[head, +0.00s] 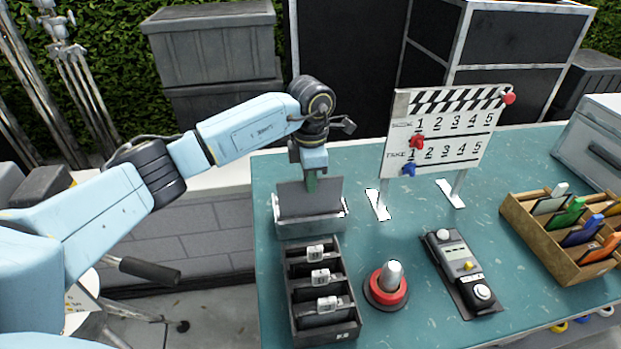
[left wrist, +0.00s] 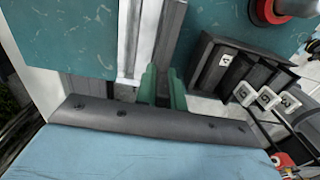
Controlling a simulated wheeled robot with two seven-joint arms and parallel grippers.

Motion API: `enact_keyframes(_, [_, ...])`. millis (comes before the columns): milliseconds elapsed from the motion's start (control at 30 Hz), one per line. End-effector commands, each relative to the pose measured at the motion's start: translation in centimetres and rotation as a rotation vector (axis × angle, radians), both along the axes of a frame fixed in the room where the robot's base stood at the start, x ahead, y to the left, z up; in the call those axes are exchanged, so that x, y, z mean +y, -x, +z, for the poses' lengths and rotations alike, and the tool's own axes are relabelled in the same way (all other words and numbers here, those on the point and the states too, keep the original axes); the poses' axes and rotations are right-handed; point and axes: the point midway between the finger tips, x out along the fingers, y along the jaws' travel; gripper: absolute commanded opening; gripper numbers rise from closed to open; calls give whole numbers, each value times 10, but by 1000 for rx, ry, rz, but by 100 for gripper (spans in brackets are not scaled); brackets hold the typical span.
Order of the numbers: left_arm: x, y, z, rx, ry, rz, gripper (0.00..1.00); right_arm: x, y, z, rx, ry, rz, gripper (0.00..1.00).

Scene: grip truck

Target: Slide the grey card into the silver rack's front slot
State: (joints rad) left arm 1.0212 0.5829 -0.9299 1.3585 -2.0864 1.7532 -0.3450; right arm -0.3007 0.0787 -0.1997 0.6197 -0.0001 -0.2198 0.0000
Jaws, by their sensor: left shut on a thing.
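The silver rack (head: 309,224) stands on the teal table's left part, near its far edge. My left gripper (head: 312,182) is above it, pointing down, shut on the upper edge of the grey card (head: 293,198). The card is upright and spans most of the rack's width. Its lower edge meets the rack's front wall in the head view; I cannot tell which slot it lines up with or how deep it sits. In the left wrist view, the green fingers (left wrist: 162,88) hold the card (left wrist: 172,32), seen nearly edge-on. My right gripper is not in view.
A black box with white-tabbed dividers (head: 337,330) stands just in front of the rack. A red-based button (head: 386,292), a control box (head: 461,270), a clapperboard (head: 440,135) and a wooden card holder (head: 562,262) stand further right. Bare table (head: 365,245) lies right of the rack.

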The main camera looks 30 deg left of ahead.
Motion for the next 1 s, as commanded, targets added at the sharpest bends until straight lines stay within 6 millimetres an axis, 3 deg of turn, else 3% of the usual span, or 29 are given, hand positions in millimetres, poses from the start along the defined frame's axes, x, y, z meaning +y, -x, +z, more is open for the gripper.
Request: enact_keyframes(1000, [0, 0, -29, 0, 0, 0, 0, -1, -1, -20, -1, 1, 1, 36])
